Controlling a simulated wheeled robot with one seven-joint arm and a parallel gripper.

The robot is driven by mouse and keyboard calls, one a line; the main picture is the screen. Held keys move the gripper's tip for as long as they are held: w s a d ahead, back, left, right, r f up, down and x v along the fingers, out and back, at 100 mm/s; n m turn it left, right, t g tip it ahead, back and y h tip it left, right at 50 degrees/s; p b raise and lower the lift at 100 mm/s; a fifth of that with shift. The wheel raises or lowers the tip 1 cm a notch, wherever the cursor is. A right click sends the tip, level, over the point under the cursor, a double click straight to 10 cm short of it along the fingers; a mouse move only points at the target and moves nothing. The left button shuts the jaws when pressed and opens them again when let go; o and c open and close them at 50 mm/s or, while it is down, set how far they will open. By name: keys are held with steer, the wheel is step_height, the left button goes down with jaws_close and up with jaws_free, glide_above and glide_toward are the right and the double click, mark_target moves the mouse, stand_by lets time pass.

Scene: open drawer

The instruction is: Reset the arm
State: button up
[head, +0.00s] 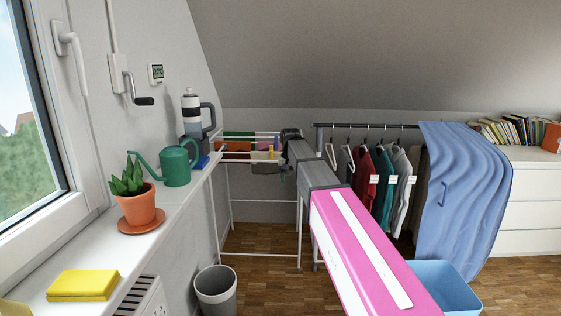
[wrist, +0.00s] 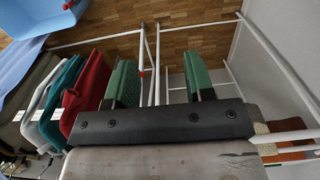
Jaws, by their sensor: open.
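My arm, pink and grey, reaches forward from the lower right of the head view. My gripper (head: 291,134) is at its far end, in front of the drying rack (head: 228,200). In the wrist view my gripper (wrist: 160,78) shows two green finger pads spread wide apart, with nothing between them. Behind the gap are the white tubes of the rack (wrist: 285,65) and the wooden floor. In the head view the fingers are small and partly hidden by my arm.
A clothes rail (head: 365,125) with hanging garments stands right of my arm. A blue cloth (head: 465,195) hangs beside a white drawer unit (head: 530,185). A blue bin (head: 445,280) is below. Left, the sill holds a potted plant (head: 138,205) and green watering can (head: 176,168).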

steer(key=s+d+f, duration=0.5)
steer(key=s+f, duration=0.4)
steer(key=s+d+f, duration=0.5)
steer(key=s+f, duration=0.4)
steer(key=s+d+f, duration=0.5)
steer(key=s+f, duration=0.4)
steer(key=s, duration=0.1)
steer(key=shift+f, duration=0.1)
